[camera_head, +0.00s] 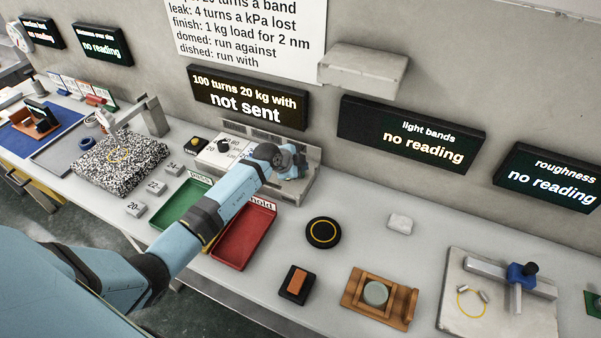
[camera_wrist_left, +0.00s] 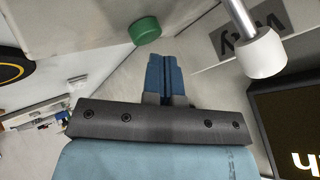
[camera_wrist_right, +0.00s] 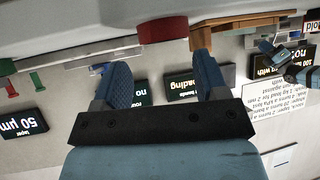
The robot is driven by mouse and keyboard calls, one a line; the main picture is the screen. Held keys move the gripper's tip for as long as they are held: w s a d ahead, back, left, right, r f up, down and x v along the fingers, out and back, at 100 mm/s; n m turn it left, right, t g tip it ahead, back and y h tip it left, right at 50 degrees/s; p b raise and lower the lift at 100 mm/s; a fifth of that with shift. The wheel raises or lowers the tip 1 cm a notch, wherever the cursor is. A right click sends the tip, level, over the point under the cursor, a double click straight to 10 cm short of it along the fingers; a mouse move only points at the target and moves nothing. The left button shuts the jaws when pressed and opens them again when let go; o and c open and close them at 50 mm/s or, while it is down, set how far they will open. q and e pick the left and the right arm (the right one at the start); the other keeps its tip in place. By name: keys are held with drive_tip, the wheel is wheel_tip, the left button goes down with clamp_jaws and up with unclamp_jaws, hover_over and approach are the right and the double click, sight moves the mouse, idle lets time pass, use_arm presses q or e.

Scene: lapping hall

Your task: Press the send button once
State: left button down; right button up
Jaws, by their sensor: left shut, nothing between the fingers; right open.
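A green round button (camera_wrist_left: 145,30), which I take for the send button, shows in the left wrist view on a pale surface; I can read no label on it. My left gripper (camera_wrist_left: 164,60) is shut and empty, its blue fingertips just below the button in that picture; I cannot tell whether they touch. In the head view my left gripper (camera_head: 292,166) is at the pale panel behind the trays, and my arm hides the button. The display (camera_head: 248,98) reads "100 turns 20 kg with not sent". My right gripper (camera_wrist_right: 163,78) is open and empty in the right wrist view.
A metal rod with a white knob (camera_wrist_left: 262,52) stands close to the left gripper. A green tray (camera_head: 183,205) and a red tray (camera_head: 243,238) lie under my left arm. A black disc with a yellow ring (camera_head: 323,233) and a wooden holder (camera_head: 400,308) are to the right.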

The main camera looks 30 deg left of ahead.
use_arm(q)
drive_tip(key=shift+f, duration=0.2)
idle(0.3)
drive_tip(key=shift+f, duration=0.55)
idle(0.5)
drive_tip(key=shift+r+p, duration=0.95)
drive_tip(key=shift+p, duration=0.2)
